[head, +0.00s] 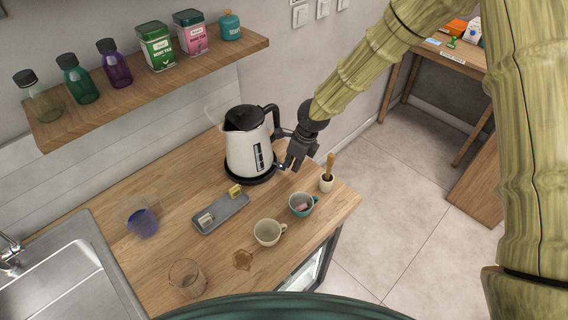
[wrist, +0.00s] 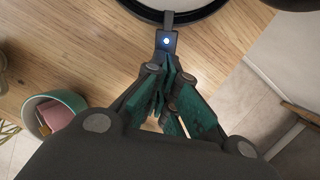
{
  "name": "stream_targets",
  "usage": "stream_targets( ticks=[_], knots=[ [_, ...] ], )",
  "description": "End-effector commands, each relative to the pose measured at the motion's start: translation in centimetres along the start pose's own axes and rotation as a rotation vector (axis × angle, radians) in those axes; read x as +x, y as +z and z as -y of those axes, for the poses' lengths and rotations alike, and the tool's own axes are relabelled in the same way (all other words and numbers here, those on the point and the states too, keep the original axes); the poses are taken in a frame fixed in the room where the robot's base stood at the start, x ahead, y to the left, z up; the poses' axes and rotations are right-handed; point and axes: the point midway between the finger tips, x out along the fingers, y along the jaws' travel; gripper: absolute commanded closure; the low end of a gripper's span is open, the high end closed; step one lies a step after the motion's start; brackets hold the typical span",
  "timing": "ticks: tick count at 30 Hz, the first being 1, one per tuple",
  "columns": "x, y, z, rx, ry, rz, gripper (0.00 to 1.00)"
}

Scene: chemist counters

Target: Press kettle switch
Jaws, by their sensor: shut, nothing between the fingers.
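The kettle (head: 247,150) is white with a black lid and handle and stands upright on its black base at the back of the wooden counter. In the wrist view the kettle switch (wrist: 166,41) is a small dark tab with a lit white-blue spot, sticking out from the black base (wrist: 200,14). My gripper (head: 283,167) is at the right side of the kettle, low by the base. In the wrist view my gripper (wrist: 166,68) is shut and empty, its fingertips right at the switch's near edge. I cannot tell whether they touch it.
A teal cup (head: 302,205), a cream cup (head: 268,233), a small pot with a wooden tool (head: 327,180) and a grey tray (head: 221,213) stand in front. A glass (head: 187,278) is nearer. A shelf (head: 150,92) hangs above. The sink (head: 75,280) is left.

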Motion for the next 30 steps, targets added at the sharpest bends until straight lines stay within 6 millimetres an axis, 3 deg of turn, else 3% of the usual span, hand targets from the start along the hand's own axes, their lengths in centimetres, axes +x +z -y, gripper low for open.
stream_targets(
  ticks=[16, 30],
  knots=[
    [-1.1, -0.5, 0.0, 0.002, 0.000, 0.002, 1.00],
    [-8.2, -0.4, 0.1, 0.002, 0.000, 0.003, 1.00]
  ],
)
